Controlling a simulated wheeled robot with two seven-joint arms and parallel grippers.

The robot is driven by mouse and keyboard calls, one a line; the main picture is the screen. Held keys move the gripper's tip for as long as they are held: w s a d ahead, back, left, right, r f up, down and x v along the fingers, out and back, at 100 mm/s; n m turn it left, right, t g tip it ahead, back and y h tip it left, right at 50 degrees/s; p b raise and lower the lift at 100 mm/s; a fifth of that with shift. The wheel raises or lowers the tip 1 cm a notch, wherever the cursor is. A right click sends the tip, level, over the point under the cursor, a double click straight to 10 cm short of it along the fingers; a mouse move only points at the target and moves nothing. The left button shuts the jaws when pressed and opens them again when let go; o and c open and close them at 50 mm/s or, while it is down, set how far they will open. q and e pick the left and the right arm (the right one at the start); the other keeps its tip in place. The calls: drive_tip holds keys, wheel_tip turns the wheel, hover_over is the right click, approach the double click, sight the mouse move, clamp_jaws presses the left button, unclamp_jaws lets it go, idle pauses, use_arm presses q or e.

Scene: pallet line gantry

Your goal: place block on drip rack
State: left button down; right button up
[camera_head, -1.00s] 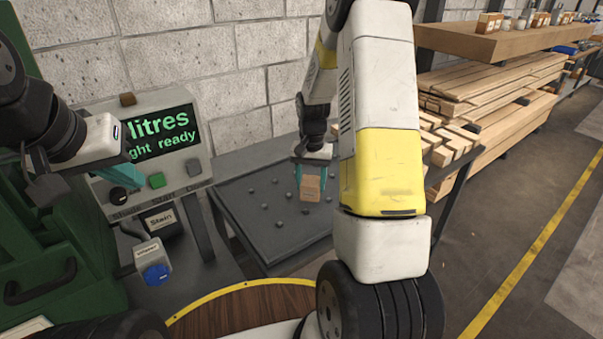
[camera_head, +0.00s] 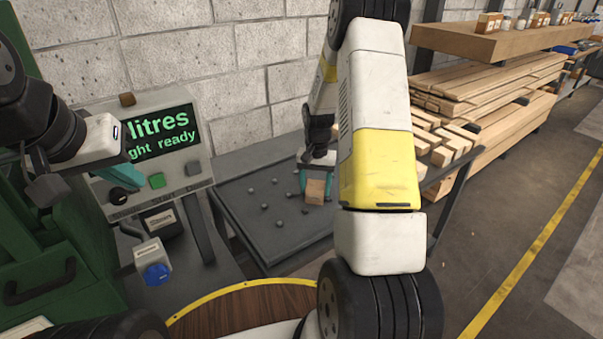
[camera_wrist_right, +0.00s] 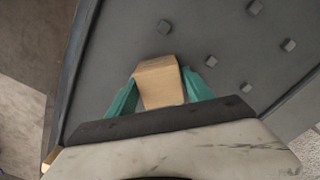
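The wooden block (camera_head: 315,190) is between the teal fingers of my right gripper (camera_head: 316,184), over the dark grey drip rack (camera_head: 245,212). In the right wrist view the block (camera_wrist_right: 160,82) has a finger against each side, and the studded rack surface (camera_wrist_right: 212,25) lies beyond it. I cannot tell whether the block touches the rack. My left gripper (camera_head: 124,174) is in front of the control panel near its knobs. Its finger opening cannot be made out.
The control panel (camera_head: 190,135) with a lit screen stands left of the rack. A green machine (camera_head: 60,285) is at far left. Stacked timber (camera_head: 490,85) lies right of the rack, past my right arm. A round wooden top (camera_head: 235,310) with a yellow rim is in front.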

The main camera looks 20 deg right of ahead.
sight(315, 186)
drive_tip(key=shift+o, duration=0.8)
wheel_tip(315, 186, up, 12)
drive_tip(key=s+a+r+n+t, duration=0.1)
drive_tip(key=s+a+r, duration=0.2)
drive_tip(key=s+r, duration=0.3)
drive_tip(key=s+a+r+n+t, duration=0.1)
drive_tip(key=s+a+r+t, duration=0.2)
drive_tip(key=r, duration=0.5)
drive_tip(key=s+a+r+n+t+y, duration=0.1)
drive_tip(key=s+a+r+n, duration=0.1)
drive_tip(key=s, duration=0.6)
drive_tip(key=s+a+r+n+t+y, duration=0.1)
drive_tip(key=s+a+r, duration=0.1)
drive_tip(key=s, duration=0.6)
drive_tip(key=shift+s+a+r+n, duration=0.25)
drive_tip(key=shift+a+n, duration=0.15)
drive_tip(key=shift+a, duration=0.15)
